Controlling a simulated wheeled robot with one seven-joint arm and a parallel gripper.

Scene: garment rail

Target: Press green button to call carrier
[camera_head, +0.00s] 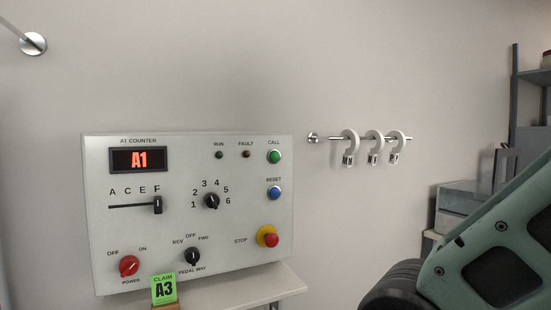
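The green button (274,157) sits at the upper right of a light grey control panel (150,228) on the wall, under the word CALL. The slider knob (158,205) stands under F. The numbered dial (211,201) sits mid-panel; its exact setting is hard to tell. My gripper is not in view; only part of my arm shows at the lower right, apart from the panel.
A blue RESET button (274,193) lies below the green one, then a red STOP button (270,240) on yellow. A red power knob (129,266) and black pedal knob (192,257) sit lower left. Tagged hooks (373,140) hang on a rail at right. A shelf (240,291) juts out below.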

